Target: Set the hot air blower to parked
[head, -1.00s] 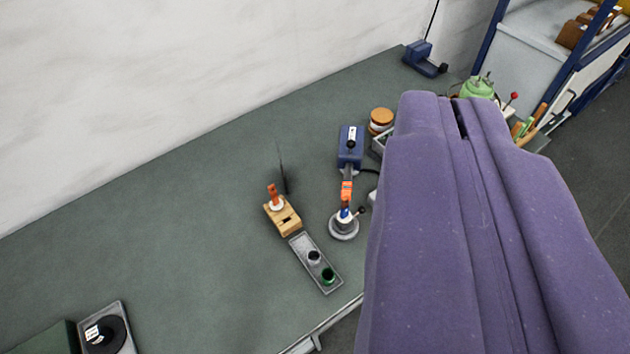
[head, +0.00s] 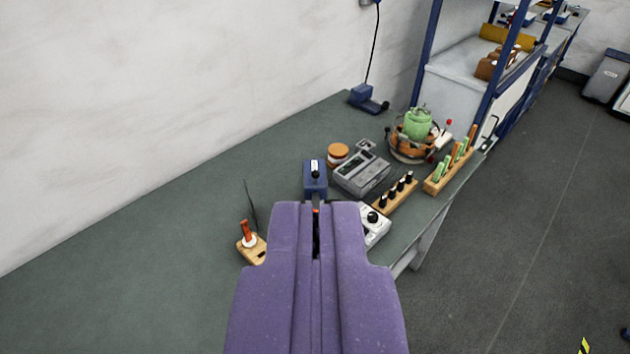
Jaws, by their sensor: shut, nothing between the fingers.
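A blue box (head: 315,182) with a black knob and a white label on top stands on the green bench, just beyond my gripper's tips. It may be the hot air blower, but I cannot tell for sure, nor read its setting. A grey neck reaches from it toward me, and a small orange part shows at my fingers. My gripper (head: 316,206), purple, is shut and empty in the lower middle of the head view. It hides the bench below the blue box.
A wooden block with an orange peg (head: 249,243) stands left of my gripper. On the right are a white box with a black knob (head: 373,222), a grey instrument (head: 360,172), tool racks (head: 450,165) and a green vessel (head: 417,123). The left bench is clear.

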